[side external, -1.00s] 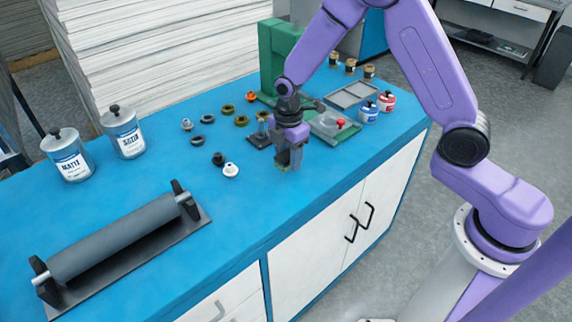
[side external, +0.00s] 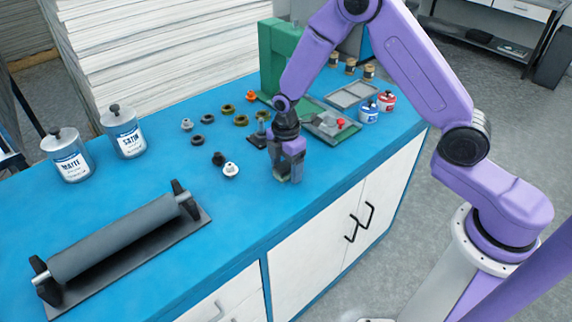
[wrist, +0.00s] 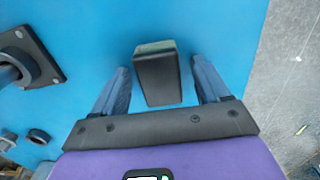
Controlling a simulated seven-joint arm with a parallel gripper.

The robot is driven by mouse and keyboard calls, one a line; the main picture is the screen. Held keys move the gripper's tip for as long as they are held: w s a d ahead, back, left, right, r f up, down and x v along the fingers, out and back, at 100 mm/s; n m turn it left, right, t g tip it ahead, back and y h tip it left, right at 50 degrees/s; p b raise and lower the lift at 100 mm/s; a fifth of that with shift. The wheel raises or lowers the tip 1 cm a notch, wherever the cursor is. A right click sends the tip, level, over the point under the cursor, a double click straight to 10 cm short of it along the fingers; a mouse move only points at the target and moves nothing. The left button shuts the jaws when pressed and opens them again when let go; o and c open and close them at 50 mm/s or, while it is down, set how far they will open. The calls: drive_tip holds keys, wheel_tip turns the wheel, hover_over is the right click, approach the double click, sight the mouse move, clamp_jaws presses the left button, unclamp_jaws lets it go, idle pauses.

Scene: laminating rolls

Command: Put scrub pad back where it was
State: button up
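The scrub pad (wrist: 159,80) is a dark grey block with a greenish far edge. In the wrist view it lies between my gripper's two fingers, with a blue gap on each side, so neither finger touches it. My gripper (wrist: 160,66) is open around it. In the side view my gripper (side external: 287,176) points down close over the blue bench near its front edge. There the fingers mostly hide the pad, and its contact with the bench is hard to tell.
A small black-based stand (side external: 259,138) is close behind my gripper. A white knob (side external: 231,170) and several rings lie to the left. Bare bench (side external: 235,220) lies in front.

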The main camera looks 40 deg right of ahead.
sight(286, 165)
wheel_tip(286, 165, up, 12)
drive_tip(key=shift+r, duration=0.2)
idle(0.6)
drive_tip(key=s+a+r+m, duration=0.1)
drive_tip(key=s+r+m, duration=0.3)
drive_tip(key=s, duration=1.1)
drive_tip(key=s+d+r, duration=0.1)
drive_tip(key=s+d, duration=0.2)
drive_tip(key=s, duration=0.5)
drive_tip(key=s+d+r+m, duration=0.1)
drive_tip(key=s+d, duration=0.2)
drive_tip(key=s, duration=0.5)
drive_tip(key=shift+r, duration=0.3)
